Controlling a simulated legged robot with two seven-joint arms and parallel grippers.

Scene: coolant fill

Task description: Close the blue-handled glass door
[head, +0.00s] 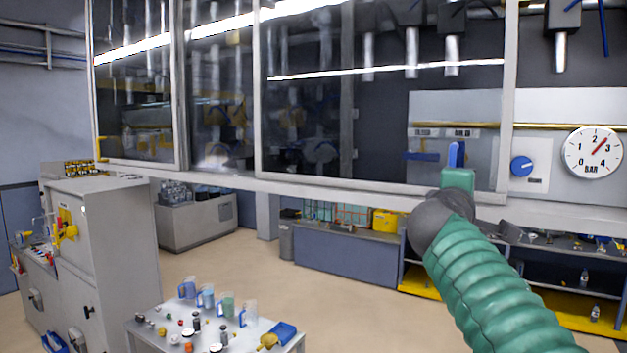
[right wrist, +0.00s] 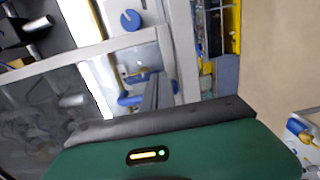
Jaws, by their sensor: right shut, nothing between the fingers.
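The glass door (head: 385,120) is a pale-framed pane across the middle and right of the head view. A blue upright handle (head: 456,153) shows near its right frame edge. My right gripper (head: 457,172) is at the handle, just below it in the picture. In the right wrist view the dark fingers (right wrist: 151,92) are together with nothing between them. Blue parts (right wrist: 132,99) show right beside them there; whether they touch is unclear. The green wrist hides part of the fingers in the head view. My left gripper is not in view.
A blue knob (head: 521,166) and a pressure gauge (head: 593,152) sit uncovered right of the door frame. Another glass panel (head: 137,90) with a yellow handle is at the left. A table (head: 170,341) with blue-handled jugs stands below. Open floor lies beyond it.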

